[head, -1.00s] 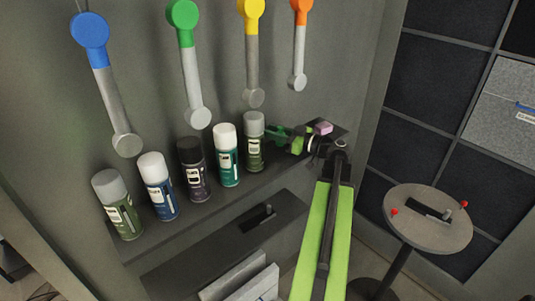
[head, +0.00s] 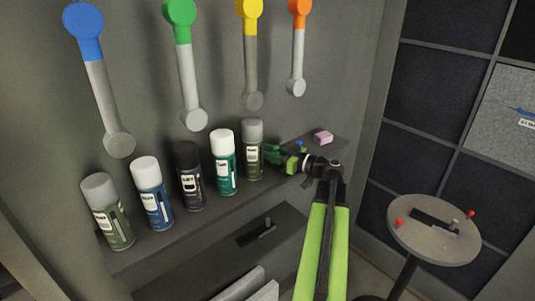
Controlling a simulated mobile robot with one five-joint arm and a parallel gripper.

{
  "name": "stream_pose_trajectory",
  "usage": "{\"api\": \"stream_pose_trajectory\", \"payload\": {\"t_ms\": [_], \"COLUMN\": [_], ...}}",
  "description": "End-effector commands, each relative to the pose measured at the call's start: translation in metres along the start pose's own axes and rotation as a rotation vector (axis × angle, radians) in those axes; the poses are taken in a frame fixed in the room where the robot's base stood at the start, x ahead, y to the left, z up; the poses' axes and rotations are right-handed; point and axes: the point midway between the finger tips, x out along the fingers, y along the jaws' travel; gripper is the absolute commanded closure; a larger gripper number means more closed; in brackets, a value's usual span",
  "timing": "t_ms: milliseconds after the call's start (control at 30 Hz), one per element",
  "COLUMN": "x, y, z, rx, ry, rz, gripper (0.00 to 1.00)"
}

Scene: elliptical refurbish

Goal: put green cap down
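My gripper (head: 279,155) is at the end of my lime-green arm, low over the shelf, just right of the rightmost spray can (head: 252,150). A darker green shape (head: 271,152) shows at the gripper's tip, close to that can. It is too small to tell whether this is the green cap or part of the fingers. I cannot tell whether the fingers are open or shut. No separate green cap can be made out elsewhere on the shelf.
Several spray cans with grey, white and black tops stand in a row on the shelf (head: 150,250). A pink block (head: 323,137) and a small blue thing (head: 300,146) lie at its right end. A round table (head: 420,240) stands at right.

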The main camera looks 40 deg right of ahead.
Motion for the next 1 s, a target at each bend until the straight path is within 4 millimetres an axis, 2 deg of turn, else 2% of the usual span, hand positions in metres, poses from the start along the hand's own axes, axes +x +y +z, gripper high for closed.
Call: {"api": "stream_pose_trajectory", "payload": {"t_ms": [33, 100, 367, 467, 567, 800, 1000], "x": [0.000, 0.000, -0.001, -0.001, -0.019, -0.080, -0.113], "y": [0.000, 0.000, 0.001, 0.001, 0.001, 0.001, 0.001], "z": [0.000, 0.000, -0.001, -0.007, -0.004, -0.003, -0.003], "rx": [0.000, 0.000, 0.000, 0.000, 0.000, 0.000, 0.000], "ry": [-0.001, 0.000, 0.000, 0.000, 0.000, 0.000, 0.000], "rz": [0.001, 0.001, 0.001, 0.002, 0.006, 0.006, 0.004], "gripper": [0.60, 0.51, 0.51, 0.51, 0.51, 0.51, 0.51]}}
